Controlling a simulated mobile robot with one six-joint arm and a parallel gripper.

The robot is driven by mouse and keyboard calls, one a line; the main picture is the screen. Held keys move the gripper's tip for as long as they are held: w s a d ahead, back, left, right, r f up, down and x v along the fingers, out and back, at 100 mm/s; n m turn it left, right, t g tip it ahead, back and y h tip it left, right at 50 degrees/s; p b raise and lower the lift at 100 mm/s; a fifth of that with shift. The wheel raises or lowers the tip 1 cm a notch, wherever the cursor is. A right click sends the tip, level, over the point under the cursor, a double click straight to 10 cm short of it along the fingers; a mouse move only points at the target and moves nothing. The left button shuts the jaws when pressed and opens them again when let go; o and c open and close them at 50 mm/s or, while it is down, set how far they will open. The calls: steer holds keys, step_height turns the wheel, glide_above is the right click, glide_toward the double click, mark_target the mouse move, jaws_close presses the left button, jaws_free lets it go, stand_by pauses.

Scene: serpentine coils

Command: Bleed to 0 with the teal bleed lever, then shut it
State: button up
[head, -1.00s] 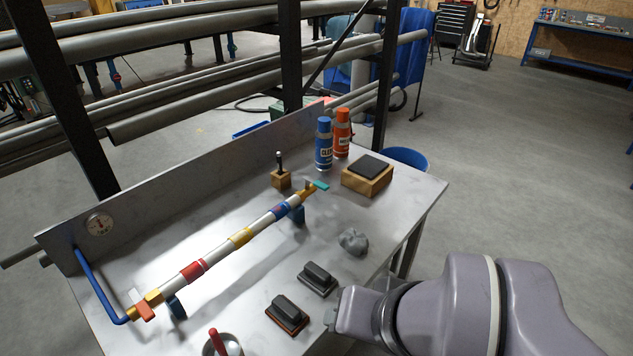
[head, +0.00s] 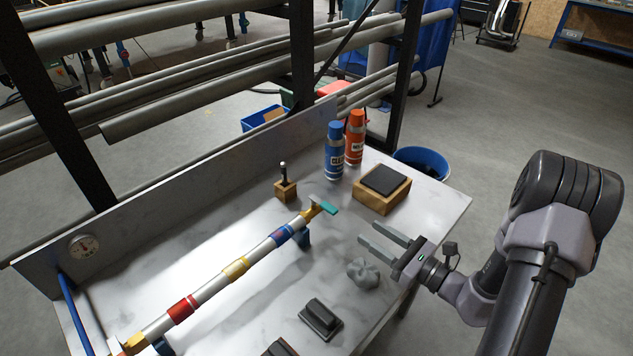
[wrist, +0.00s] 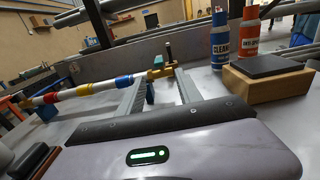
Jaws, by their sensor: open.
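The teal bleed lever (head: 327,208) sits on the brass fitting at the far right end of the striped pipe (head: 212,288). It points to the right, roughly in line with the pipe. A round pressure gauge (head: 84,246) is on the back panel; its reading is too small to tell. My gripper (head: 367,231) is open and empty above the bench, right of the lever and apart from it.
A blue can (head: 334,152), an orange can (head: 355,138) and a wooden block with a dark pad (head: 382,190) stand behind my gripper. A small wooden holder (head: 286,190) is behind the pipe. A grey rag (head: 363,273) and black block (head: 320,318) lie in front.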

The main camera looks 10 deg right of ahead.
mark_target(322, 202)
steer(key=b+x, duration=0.2)
steer(key=x, duration=1.5)
steer(key=shift+s+a, duration=0.1)
steer(key=shift+a, duration=0.1)
jaws_close()
steer(key=shift+f, duration=0.1)
stand_by(0.3)
